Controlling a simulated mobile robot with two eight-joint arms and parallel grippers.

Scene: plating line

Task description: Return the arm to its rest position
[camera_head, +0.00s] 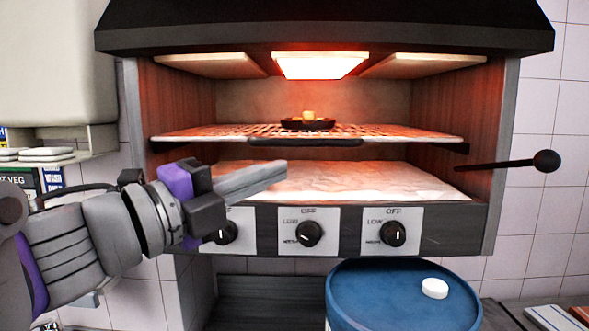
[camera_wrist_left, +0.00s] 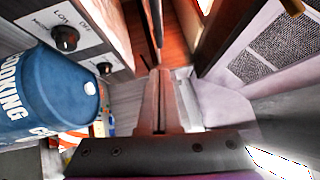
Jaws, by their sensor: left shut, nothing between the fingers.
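My left gripper (camera_head: 252,180) comes in from the left in the head view and stands in front of the left part of the grill. Its fingers are shut together with nothing between them. In the left wrist view the closed fingers (camera_wrist_left: 160,103) point away from the camera and touch nothing that I can make out. The grill's rack (camera_head: 220,132) holds a small dark dish (camera_head: 308,124) with a light brown piece of food on it, under the glowing heater. My right gripper is in neither view.
The grill's front panel (camera_head: 350,232) has several knobs, one partly behind my gripper. A black-knobbed lever (camera_head: 545,161) sticks out at right. A blue drum (camera_head: 390,295) with a white cap stands below; it also shows in the wrist view (camera_wrist_left: 40,90). White plates (camera_head: 45,154) lie at left.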

